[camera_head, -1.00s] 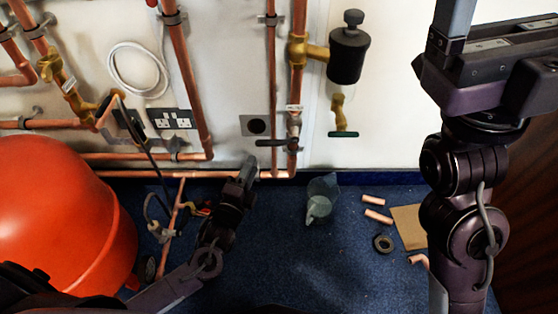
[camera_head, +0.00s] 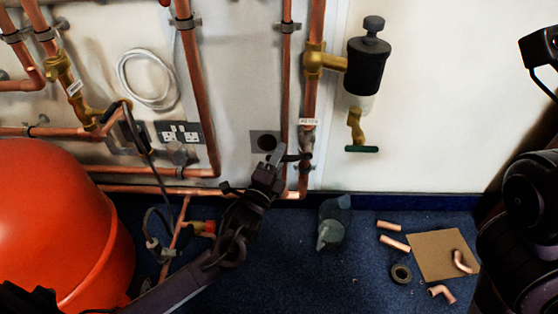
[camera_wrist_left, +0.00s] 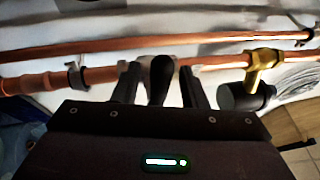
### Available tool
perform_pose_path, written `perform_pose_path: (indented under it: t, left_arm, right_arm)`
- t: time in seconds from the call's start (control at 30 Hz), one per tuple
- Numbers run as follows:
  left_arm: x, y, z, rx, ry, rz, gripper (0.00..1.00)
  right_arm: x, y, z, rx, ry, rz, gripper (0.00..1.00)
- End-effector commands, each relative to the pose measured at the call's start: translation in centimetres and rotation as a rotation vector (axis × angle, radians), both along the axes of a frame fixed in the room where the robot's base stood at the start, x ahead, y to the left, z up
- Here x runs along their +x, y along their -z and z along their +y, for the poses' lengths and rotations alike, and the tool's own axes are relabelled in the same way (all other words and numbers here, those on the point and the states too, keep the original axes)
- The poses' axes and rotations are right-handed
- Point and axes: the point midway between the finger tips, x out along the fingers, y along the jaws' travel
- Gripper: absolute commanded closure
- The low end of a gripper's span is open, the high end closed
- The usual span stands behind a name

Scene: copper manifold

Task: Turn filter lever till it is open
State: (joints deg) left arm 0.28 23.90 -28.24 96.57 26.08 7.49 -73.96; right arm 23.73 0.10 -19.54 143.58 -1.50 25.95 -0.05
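The filter lever (camera_head: 298,157) is a dark handle on the valve of the vertical copper pipe, below a small white label. In the head view it points left, across the pipe, and my left gripper (camera_head: 277,155) hides its outer end. In the left wrist view the lever (camera_wrist_left: 161,80) is a dark rounded bar between my two dark fingers (camera_wrist_left: 158,88). Gaps show on both sides of it, so the fingers are open around it and not clamped. My right gripper is not clearly in view; only parts of my right arm show at the right edge.
The black filter body (camera_head: 368,66) hangs to the right on a brass tee, with a green-handled tap (camera_head: 362,149) below. A large red tank (camera_head: 60,220) stands at left.

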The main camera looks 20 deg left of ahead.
Motion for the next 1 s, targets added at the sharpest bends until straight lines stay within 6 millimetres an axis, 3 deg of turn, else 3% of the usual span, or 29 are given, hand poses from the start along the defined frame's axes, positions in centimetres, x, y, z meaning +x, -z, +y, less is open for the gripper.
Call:
perform_pose_path:
  t: [0.13,0.43,1.0]
  left_arm:
    - [-0.01,-0.01,0.0,0.0,0.0,0.001,0.61]
    - [-0.04,0.02,0.01,-0.001,0.0,0.001,1.0]
    - [0.33,0.83,-0.04,-0.078,-0.001,-0.02,1.0]
  right_arm:
    - [0.02,-0.04,-0.01,0.0,0.0,0.0,0.15]
    - [-0.02,-0.04,0.0,0.0,0.0,-0.001,0.15]
    - [0.12,0.44,-0.09,0.001,0.006,0.007,0.15]
